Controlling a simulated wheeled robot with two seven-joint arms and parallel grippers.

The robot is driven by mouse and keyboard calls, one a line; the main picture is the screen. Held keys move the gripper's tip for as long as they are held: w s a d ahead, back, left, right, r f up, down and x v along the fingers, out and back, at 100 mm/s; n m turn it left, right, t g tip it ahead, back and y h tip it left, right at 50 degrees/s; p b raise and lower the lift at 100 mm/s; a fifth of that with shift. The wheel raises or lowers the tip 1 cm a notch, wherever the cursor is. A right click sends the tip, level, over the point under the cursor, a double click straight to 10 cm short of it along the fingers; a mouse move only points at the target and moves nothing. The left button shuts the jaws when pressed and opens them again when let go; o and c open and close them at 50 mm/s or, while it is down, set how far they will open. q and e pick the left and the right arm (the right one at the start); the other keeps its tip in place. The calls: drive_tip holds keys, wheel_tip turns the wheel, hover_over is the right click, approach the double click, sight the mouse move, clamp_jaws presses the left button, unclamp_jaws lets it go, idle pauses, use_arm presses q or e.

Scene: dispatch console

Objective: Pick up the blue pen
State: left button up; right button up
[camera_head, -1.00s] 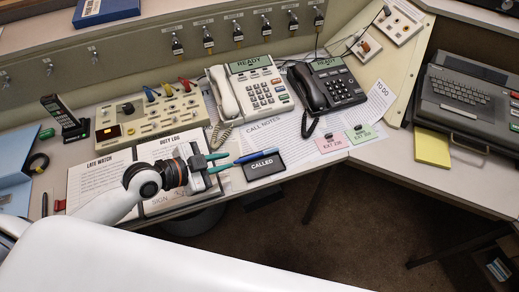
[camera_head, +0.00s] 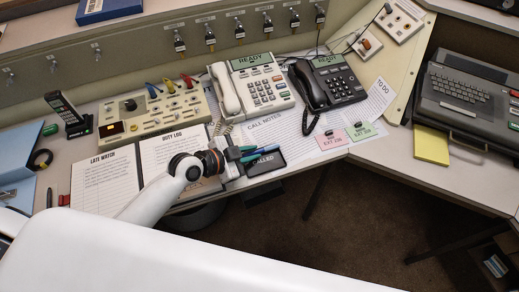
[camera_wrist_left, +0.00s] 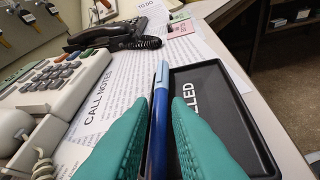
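The blue pen (camera_head: 269,149) lies at the edge of the black CALLED tray (camera_head: 281,163), beside the call notes sheet. In the left wrist view the pen (camera_wrist_left: 159,115) runs lengthwise between the two green fingers of my left gripper (camera_wrist_left: 165,110). It is close to the left finger, with a gap to the right finger. My left gripper (camera_head: 249,153) is open around the near part of the pen, which the fingers partly hide in the head view. My right gripper is not in view.
The call notes sheet (camera_head: 275,129) lies beyond the pen. A beige phone (camera_head: 229,92) and a dark phone (camera_head: 308,87) stand behind it. The duty log (camera_head: 160,150) lies left of the gripper. The desk's front edge is close.

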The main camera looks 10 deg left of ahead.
use_arm(q)
clamp_jaws()
